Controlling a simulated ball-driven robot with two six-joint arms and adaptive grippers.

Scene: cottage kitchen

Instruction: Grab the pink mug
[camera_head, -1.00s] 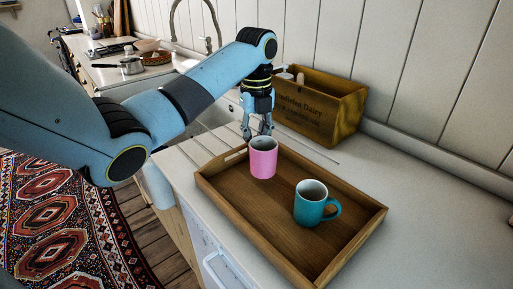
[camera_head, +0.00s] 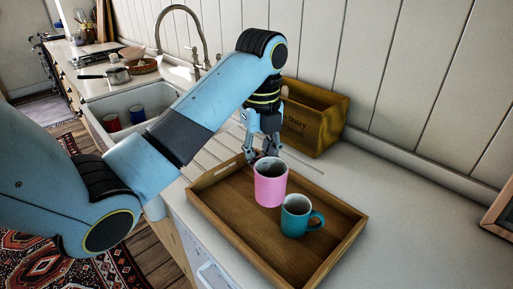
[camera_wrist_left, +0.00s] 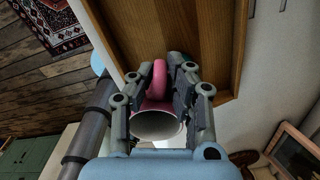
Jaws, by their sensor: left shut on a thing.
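The pink mug (camera_head: 270,187) is held in my left gripper (camera_head: 264,154), which grips it near the rim from behind. It looks upright and raised a little over the wooden tray (camera_head: 230,216), though the gap beneath is hard to judge. In the left wrist view, the pink mug (camera_wrist_left: 159,124) sits between the fingers of the left gripper (camera_wrist_left: 160,88), with its pink handle pointing up the picture. The mug looks empty. The teal mug (camera_head: 296,217) stands on the tray, in front and to the right of the pink one. My right gripper is out of view.
A wooden crate (camera_head: 318,122) stands behind the tray by the wall. A sink (camera_head: 128,103) at the left holds a red mug (camera_head: 138,115) and a blue mug (camera_head: 111,122). A framed object (camera_head: 499,222) is at the right edge. The counter right of the tray is clear.

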